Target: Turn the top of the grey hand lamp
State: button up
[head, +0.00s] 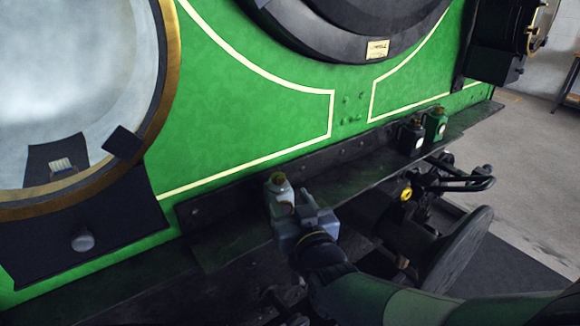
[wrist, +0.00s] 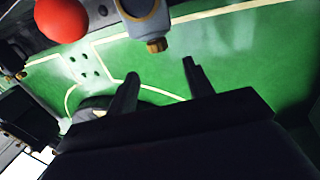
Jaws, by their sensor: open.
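The grey hand lamp (head: 281,192) stands upright on the dark ledge (head: 240,228) of the green tram front in the head view. It has a small brass top (head: 278,178). My gripper (head: 306,207) is beside the lamp and hides part of its lower body. In the wrist view, the lamp (wrist: 146,22) and its brass top (wrist: 157,45) show at the upper middle. My open gripper (wrist: 160,68) has its two fingers pointing toward the brass top, with a gap between them and it. Nothing is between the fingers.
A black lamp (head: 411,136) and a green lamp (head: 436,124) stand farther right on the ledge. A round buffer (head: 462,258) and dark pipework lie below the ledge. A red round thing (wrist: 62,18) shows near the lamp in the wrist view.

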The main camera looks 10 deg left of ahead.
aim_at(280, 180)
jog(key=p+x, duration=0.1)
jog(key=x, duration=0.9)
jog(key=shift+w+d, duration=0.1)
jog(key=shift+c, duration=0.4)
jog(key=c, duration=0.9)
